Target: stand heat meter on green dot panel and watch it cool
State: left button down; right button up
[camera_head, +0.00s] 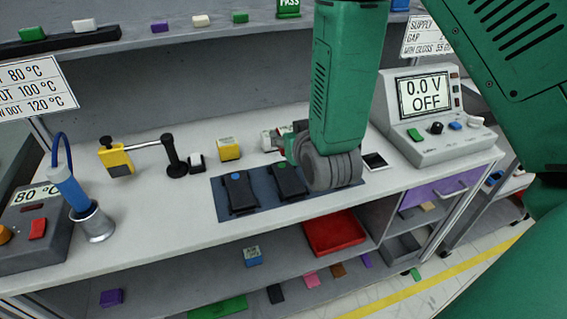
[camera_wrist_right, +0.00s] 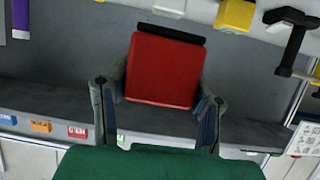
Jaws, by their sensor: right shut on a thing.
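The green dot panel (camera_head: 288,180) is a black pad with a green dot, lying on a dark blue mat (camera_head: 222,208) on the bench. A similar black pad with a blue dot (camera_head: 240,192) lies just left of it. My right gripper (camera_wrist_right: 160,108) is shut on a red block (camera_wrist_right: 160,72) with a black bar along one edge; I cannot tell if this is the heat meter. My left gripper is not in view.
A yellow block (camera_head: 229,149) and a black stand with a yellow device (camera_head: 117,161) are behind and left of the mat. A blue-handled tool (camera_head: 70,190) stands in a metal holder at left. A meter box (camera_head: 432,118) reads 0.0 V OFF at right.

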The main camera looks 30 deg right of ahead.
jog(key=f, duration=0.4)
jog(key=shift+s+a, duration=0.3)
jog(key=shift+s, duration=0.1)
jog(key=shift+w+a+f, duration=0.1)
jog(key=shift+f, duration=0.3)
notch_tip(320, 180, down, 3)
jog(key=shift+f, duration=0.2)
jog(key=shift+d+f, duration=0.2)
jog(key=shift+f, duration=0.15)
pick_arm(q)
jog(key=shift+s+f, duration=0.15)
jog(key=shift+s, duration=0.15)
pick_arm(e)
jog(key=shift+d+f, duration=0.15)
jog(key=shift+d, duration=0.05)
jog(key=o, duration=1.3)
jog(key=shift+a, duration=0.2)
jog(key=shift+c, duration=0.2)
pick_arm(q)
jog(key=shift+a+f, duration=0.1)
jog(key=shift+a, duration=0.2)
pick_arm(e)
jog(key=shift+a, duration=0.1)
